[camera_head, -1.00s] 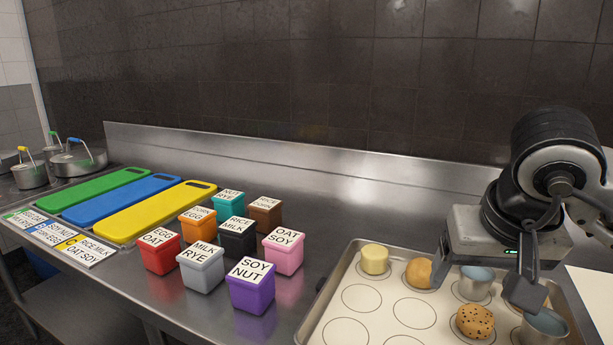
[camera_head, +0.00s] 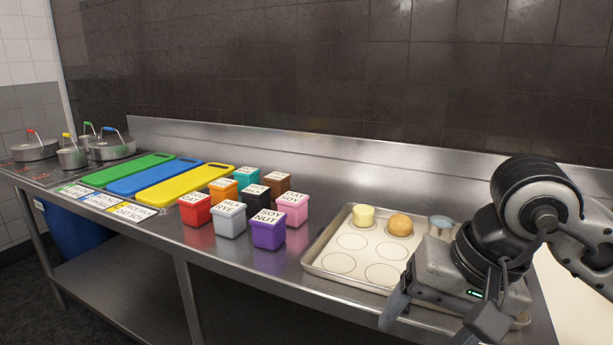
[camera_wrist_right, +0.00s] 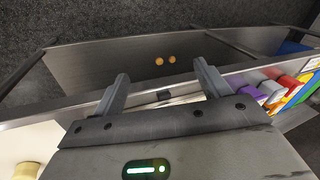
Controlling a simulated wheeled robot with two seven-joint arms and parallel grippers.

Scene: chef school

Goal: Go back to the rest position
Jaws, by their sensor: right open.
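My right gripper (camera_head: 432,322) is at the lower right of the head view, in front of the baking tray (camera_head: 312,262) and over the front edge of the counter. Its two fingers are spread with nothing between them. The right wrist view also shows the spread fingers (camera_wrist_right: 165,88), with the counter's front edge and the lower shelf beyond them. My right arm hides the tray's right part. My left gripper is not in view.
Several labelled colored tubs, among them a purple one (camera_head: 268,230), stand left of the tray. Green, blue and yellow (camera_head: 187,186) boards lie further left with label cards. Lidded pots (camera_head: 112,148) stand at the far left. Open floor lies before the counter.

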